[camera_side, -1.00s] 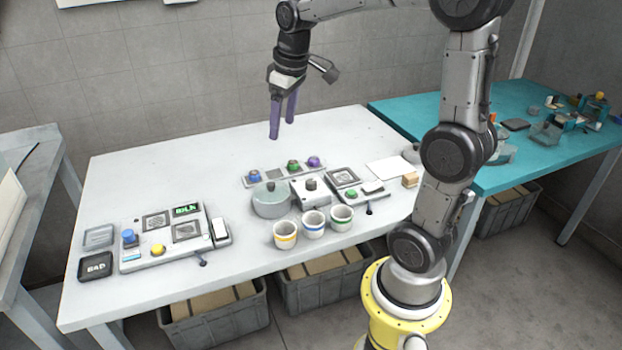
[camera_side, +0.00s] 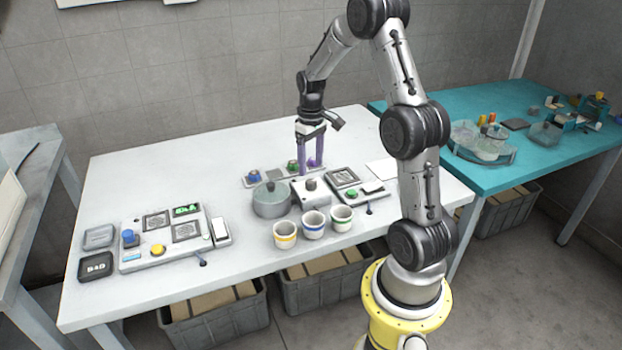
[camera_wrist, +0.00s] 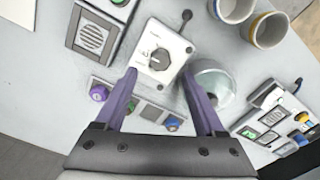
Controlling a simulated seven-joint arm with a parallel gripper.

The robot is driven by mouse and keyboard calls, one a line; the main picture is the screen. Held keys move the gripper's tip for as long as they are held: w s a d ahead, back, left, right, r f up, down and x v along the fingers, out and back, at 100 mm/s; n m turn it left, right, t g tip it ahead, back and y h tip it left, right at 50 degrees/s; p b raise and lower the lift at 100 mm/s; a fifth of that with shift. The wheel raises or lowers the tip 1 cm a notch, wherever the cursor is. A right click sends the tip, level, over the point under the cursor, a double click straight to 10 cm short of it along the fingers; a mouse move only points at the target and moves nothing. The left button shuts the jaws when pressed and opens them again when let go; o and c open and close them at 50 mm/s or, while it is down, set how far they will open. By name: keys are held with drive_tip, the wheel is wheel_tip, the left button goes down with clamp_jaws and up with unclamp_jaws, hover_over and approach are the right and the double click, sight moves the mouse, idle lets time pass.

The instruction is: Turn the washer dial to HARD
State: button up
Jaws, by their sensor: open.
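The washer dial is a dark grey knob (camera_side: 311,184) on a white box (camera_side: 308,196) in the middle of the white table. In the wrist view the knob (camera_wrist: 159,60) and its box (camera_wrist: 150,78) lie ahead between the fingertips. Small markings ring the knob but are too small to read, so its setting cannot be told. My gripper (camera_side: 310,168) has purple fingers pointing down, just above and behind the box. In the wrist view my gripper (camera_wrist: 158,72) is open, with nothing held. Contact with the box is not evident.
Several cups, including a blue-banded one (camera_side: 313,228), stand in front. A panel with a green button (camera_side: 352,195) is close on the right. A button strip (camera_side: 251,181) lies behind.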

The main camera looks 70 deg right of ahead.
sight(311, 181)
wheel_tip(311, 181, down, 6)
drive_tip(key=shift+r, duration=0.1)
idle(0.4)
clamp_jaws()
